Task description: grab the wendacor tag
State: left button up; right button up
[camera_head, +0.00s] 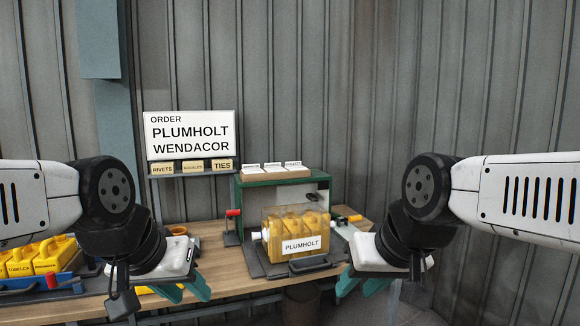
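The order board (190,134) reads PLUMHOLT and WENDACOR. Three small white tags stand side by side in a wooden holder (275,177) on top of the green cabinet: a left tag (251,168), a middle tag (272,167) and a right tag (293,166). Their print is too small to read, so I cannot tell which one says WENDACOR. A PLUMHOLT tag (302,245) is on the front of a clear case of yellow cans (296,223). My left gripper (187,292) and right gripper (360,288) are low at the bench front, teal fingers apart, empty, away from the tags.
The green cabinet (238,199) stands on the wooden bench (213,261) behind the case. Bins marked RIVETS (162,168) and TIES (222,165) sit below the board. A blue crate (62,285) with yellow cans (50,254) is at the left. A red-topped clamp (233,213) stands left of the case.

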aim_at(253, 169)
jog(key=u, duration=0.4)
jog(key=i+u, duration=0.4)
jog(key=i+l+u, duration=0.2)
jog(key=u, duration=0.2)
